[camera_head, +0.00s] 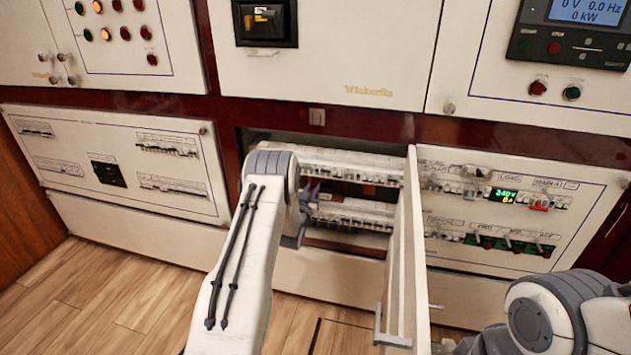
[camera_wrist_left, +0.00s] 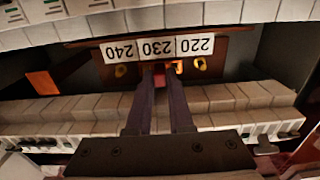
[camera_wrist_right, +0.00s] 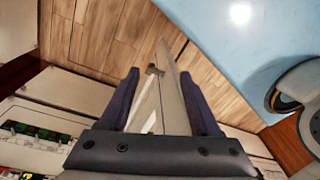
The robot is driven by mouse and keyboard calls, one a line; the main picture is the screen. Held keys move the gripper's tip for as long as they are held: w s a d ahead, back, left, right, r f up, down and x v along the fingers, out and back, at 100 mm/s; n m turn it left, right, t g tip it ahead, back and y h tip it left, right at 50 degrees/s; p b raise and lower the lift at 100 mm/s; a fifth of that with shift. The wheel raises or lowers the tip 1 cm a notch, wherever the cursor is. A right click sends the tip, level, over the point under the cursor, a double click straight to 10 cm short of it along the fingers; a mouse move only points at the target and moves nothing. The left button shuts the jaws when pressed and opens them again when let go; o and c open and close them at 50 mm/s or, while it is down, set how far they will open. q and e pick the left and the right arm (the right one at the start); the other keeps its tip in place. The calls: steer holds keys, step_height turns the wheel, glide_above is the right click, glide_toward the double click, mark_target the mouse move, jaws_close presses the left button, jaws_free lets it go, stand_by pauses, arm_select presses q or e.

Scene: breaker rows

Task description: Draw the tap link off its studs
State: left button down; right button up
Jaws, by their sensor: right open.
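In the left wrist view, the tap link (camera_wrist_left: 160,69) is a small red piece with an orange end beside it, at the upside-down 230 label. Brass studs (camera_wrist_left: 120,70) show beneath the labels. My left gripper (camera_wrist_left: 160,82) has its fingers close together, with the red piece between the tips; they look shut on it. How the link sits on its studs is hidden. In the head view, my left arm reaches into the open bay and hides the link. My right gripper (camera_wrist_right: 158,75) is open and empty, with the door edge and handle beyond its fingers.
Breaker rows (camera_head: 350,165) run above and below the link in the bay. The open door (camera_head: 405,250) stands out to the right of the bay, its handle (camera_head: 392,338) low down. A breaker panel (camera_head: 490,215) lies right of the door. Wooden floor (camera_head: 125,300) is clear at left.

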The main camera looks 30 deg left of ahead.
stand_by(0.3)
arm_select(q)
steer(key=p+v, duration=0.3)
steer(key=v, duration=0.8)
stand_by(1.1)
stand_by(0.4)
steer(key=s+d+r+m+g+h, duration=0.2)
steer(key=s+d+m+g+h, duration=0.1)
steer(key=s+d+m+h, duration=0.55)
steer(key=s+d+r+m+g+h, duration=0.2)
steer(key=s+d+m+g+h, duration=0.3)
steer(key=d+h, duration=0.65)
step_height(320, 180, up, 17)
steer(key=s+d+t+p, duration=0.1)
steer(key=p, duration=2.2)
steer(key=shift+s+y, duration=0.2)
steer(key=shift+y, duration=0.2)
